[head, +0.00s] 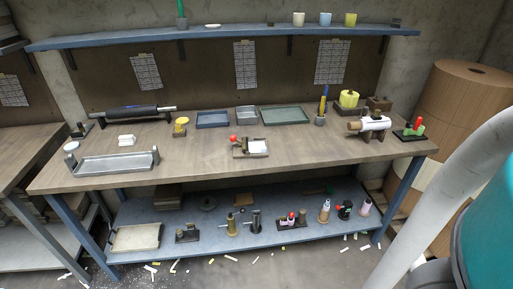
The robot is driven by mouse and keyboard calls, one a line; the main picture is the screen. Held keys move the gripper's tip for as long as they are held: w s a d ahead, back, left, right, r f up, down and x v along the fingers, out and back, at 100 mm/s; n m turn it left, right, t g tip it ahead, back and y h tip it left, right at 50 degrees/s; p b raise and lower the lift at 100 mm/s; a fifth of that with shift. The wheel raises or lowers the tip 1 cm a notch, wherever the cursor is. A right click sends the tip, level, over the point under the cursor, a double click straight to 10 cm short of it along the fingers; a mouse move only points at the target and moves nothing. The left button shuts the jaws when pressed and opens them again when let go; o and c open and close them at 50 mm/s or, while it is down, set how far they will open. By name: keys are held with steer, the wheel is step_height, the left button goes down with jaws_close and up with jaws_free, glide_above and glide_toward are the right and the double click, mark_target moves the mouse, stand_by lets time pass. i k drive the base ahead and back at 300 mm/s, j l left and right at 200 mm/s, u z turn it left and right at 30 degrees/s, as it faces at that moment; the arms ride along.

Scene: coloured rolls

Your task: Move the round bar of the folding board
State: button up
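A grey metal board (113,165) with raised edges lies at the front left of the workbench; it may be the folding board. A raised strip runs along its back edge, but I cannot tell whether that is a round bar. Behind it, a dark roller (125,113) with a bright metal rod end lies across supports. A small device (250,148) with a red knob and a white sheet sits at the middle of the bench. My gripper is not in view.
The wooden workbench (200,165) has clear room around the middle. Shallow trays (284,116) stand at the back. A white roll (375,123) on a stand and a red-and-green item (414,128) are at the right. A blue lower shelf (275,243) holds several tools. Scraps litter the floor.

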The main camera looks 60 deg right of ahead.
mark_target(232, 138)
steer(key=i+j, duration=0.15)
steer(key=i, duration=0.85)
